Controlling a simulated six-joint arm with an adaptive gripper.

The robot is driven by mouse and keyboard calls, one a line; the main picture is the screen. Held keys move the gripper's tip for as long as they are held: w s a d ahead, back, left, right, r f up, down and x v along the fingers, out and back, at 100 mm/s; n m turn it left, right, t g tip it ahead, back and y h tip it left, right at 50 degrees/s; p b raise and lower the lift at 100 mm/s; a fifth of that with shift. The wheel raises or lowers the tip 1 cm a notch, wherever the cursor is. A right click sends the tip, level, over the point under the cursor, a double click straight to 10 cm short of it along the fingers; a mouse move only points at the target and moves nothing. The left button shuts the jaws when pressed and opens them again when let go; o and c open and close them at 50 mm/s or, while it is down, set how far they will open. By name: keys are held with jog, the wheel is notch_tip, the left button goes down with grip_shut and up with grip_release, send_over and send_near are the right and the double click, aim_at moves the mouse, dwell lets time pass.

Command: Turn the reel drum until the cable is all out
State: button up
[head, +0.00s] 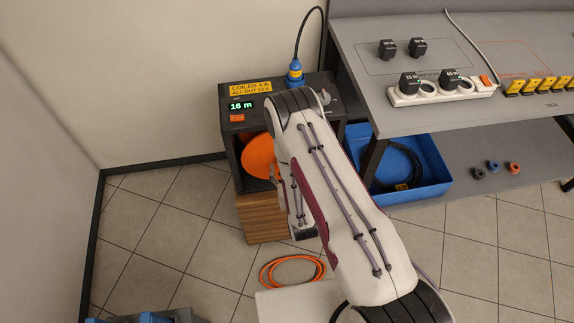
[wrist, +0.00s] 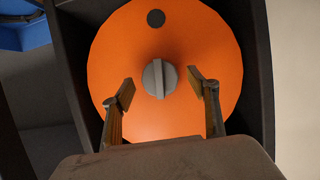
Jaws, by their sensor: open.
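The reel drum is an orange disc (wrist: 145,50) in a dark box (head: 228,130); in the wrist view it faces me, with a grey knob (wrist: 160,78) at its middle and a dark round spot (wrist: 156,18) near its upper rim. My gripper (wrist: 160,92) is open, its two fingers on either side of the knob and apart from it. A display (head: 241,106) on the box reads 16 m. Orange cable (head: 292,270) lies in loops on the floor.
The box stands on a wooden block (head: 262,217). A blue plug (head: 295,70) with a black cable is on its top. To the right, a grey bench (head: 440,115) holds a socket strip (head: 440,92), with a blue bin (head: 432,170) below.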

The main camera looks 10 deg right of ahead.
jog(key=shift+x, duration=0.8)
jog(key=c, duration=1.6)
jog(key=shift+m, duration=0.3)
jog(key=m+y, duration=0.3)
jog(key=shift+d+m, duration=0.15)
jog(key=shift+m, duration=0.15)
jog(key=m+t+y, duration=0.1)
jog(key=m, duration=0.2)
jog(key=shift+y, duration=0.4)
